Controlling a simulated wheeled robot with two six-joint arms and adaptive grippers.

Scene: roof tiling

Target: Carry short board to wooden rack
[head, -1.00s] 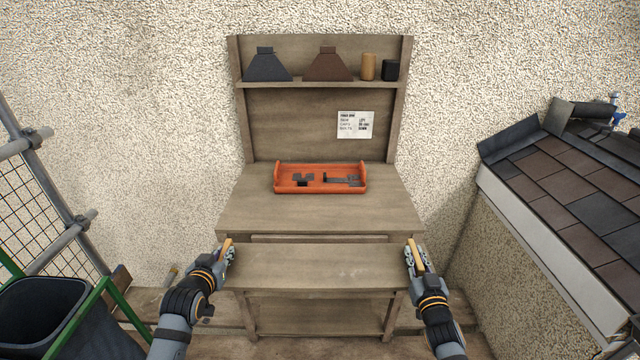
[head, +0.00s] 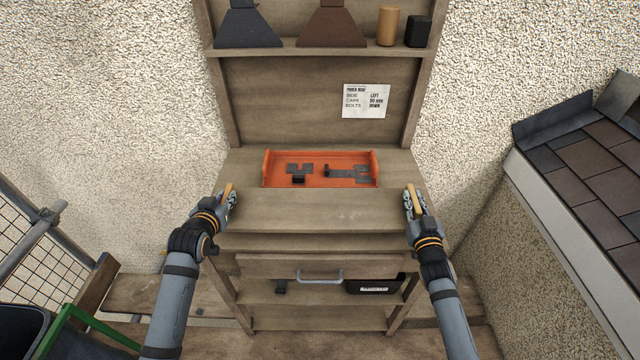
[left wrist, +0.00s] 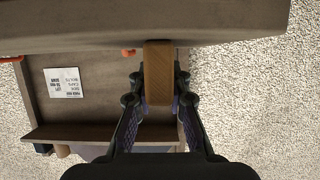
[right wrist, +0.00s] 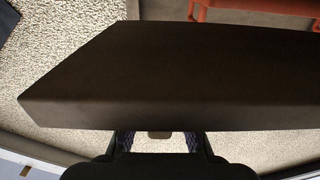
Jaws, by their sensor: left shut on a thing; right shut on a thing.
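The short board (head: 320,212) is a flat grey-brown plank held level across both grippers, in front of the red tray in the head view. My left gripper (head: 226,196) is shut on a tan grip piece at its left end; the left wrist view shows that piece (left wrist: 158,72) between the fingers. My right gripper (head: 411,198) is shut at its right end; in the right wrist view the board (right wrist: 170,75) hides most of the fingers. The wooden rack (head: 290,100), with back panel, shelf and worktop, stands ahead. Whether the board touches the worktop, I cannot tell.
The red tray (head: 374,170) with dark metal parts sits on the worktop. A drawer (head: 320,266) and lower shelf with a black box (head: 374,286) are below. Dark hoods and two small containers stand on the upper shelf. A tiled roof (head: 595,165) is at right, scaffolding at left.

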